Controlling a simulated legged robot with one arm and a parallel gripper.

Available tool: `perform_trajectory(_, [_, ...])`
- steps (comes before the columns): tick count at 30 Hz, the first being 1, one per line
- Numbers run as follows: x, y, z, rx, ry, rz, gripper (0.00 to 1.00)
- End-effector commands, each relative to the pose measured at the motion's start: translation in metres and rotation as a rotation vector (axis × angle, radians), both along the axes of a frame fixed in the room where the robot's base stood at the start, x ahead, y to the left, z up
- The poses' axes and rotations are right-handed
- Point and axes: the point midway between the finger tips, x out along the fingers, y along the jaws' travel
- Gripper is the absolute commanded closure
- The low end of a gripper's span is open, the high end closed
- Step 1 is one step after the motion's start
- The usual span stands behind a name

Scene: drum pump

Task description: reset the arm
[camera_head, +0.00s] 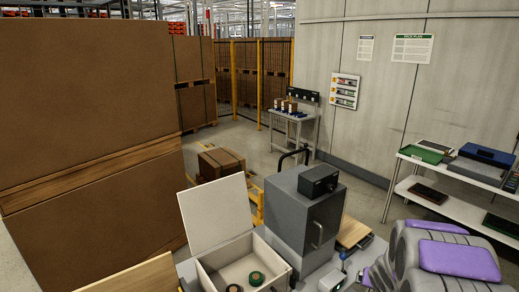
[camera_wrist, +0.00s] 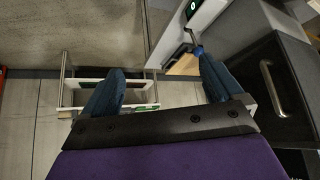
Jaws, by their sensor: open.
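My gripper (camera_wrist: 158,84) shows in the wrist view with its two dark blue fingers wide apart and nothing between them. The floor, part of a white shelf and a pale panel lie beyond the fingers. In the head view, my grey and purple arm (camera_head: 455,258) is folded at the lower right; the gripper's fingers cannot be made out there. A grey cabinet (camera_head: 306,212) with a door handle and a black device on top stands left of my arm. The cabinet's handle also shows at the right of the wrist view (camera_wrist: 273,88), beside the right finger.
An open white box (camera_head: 220,257) holds a green and a dark roll. Large cardboard boxes (camera_head: 85,120) fill the left. A white shelf (camera_head: 455,207) with trays stands at the right wall. A small workbench (camera_head: 291,117) is farther back, with clear floor before it.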

Motion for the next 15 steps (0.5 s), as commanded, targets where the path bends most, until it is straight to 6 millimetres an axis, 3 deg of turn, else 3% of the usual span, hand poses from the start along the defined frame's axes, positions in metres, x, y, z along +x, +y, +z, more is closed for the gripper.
perform_trajectory(1, [-0.010,0.006,0.016,-0.024,0.023,-0.001,0.06])
perform_trajectory(4, [-0.038,0.017,0.035,-0.058,0.094,-0.006,0.06])
perform_trajectory(15, [-0.164,0.086,0.088,-0.063,0.376,0.050,0.06])
